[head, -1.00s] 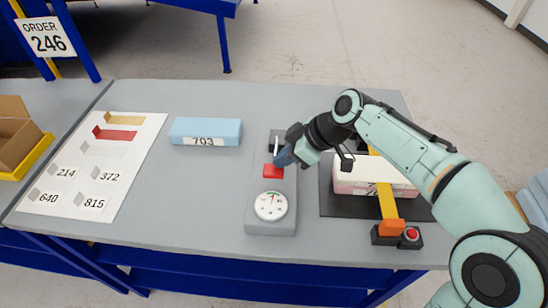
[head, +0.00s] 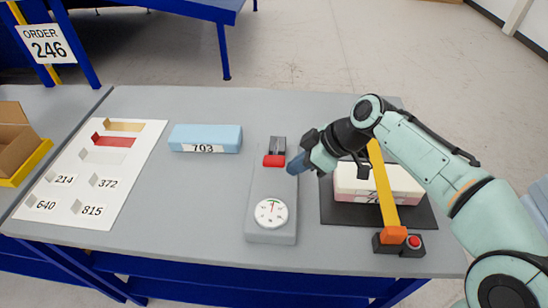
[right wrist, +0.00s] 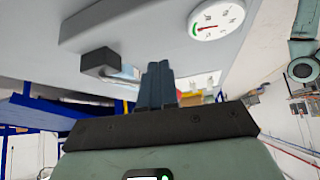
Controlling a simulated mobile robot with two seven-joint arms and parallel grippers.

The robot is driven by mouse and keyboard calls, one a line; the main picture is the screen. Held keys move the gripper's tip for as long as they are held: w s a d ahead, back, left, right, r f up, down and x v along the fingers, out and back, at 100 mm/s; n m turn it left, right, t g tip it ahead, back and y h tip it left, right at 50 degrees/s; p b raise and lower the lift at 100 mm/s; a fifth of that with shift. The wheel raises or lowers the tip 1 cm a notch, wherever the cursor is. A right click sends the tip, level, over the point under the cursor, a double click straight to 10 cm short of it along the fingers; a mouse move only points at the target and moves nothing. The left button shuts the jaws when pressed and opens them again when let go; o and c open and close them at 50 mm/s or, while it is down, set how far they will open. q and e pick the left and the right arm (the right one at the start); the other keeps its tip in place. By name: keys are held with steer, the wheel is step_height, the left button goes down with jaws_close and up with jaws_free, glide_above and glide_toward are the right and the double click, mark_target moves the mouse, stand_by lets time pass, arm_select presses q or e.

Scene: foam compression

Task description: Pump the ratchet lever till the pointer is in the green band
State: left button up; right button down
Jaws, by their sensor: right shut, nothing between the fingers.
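A grey gauge unit (head: 262,187) stands mid-table. Its round white dial (head: 271,213) also shows in the right wrist view (right wrist: 216,19). The red pointer points roughly up in the head view; it is too small to tell exactly where it lies against the green band. The lever's red handle (head: 274,160) sits just in front of the dark pivot block (head: 278,146). My right gripper (head: 294,167) is shut and empty, just right of the red handle; its closed fingers also show in the right wrist view (right wrist: 158,85). My left gripper is out of view.
A foam block (head: 352,182) lies on a dark mat (head: 340,217) at right under a yellow bar (head: 384,190), near a red button (head: 415,241). A blue block (head: 205,137) and white sample board (head: 75,200) lie left.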

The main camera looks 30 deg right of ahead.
steer(key=shift+s+d+r, duration=0.1)
steer(key=shift+r, duration=0.15)
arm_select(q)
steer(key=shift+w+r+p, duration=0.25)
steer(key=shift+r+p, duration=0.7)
arm_select(e)
steer(key=v, duration=1.3)
steer(key=shift+f, duration=0.15)
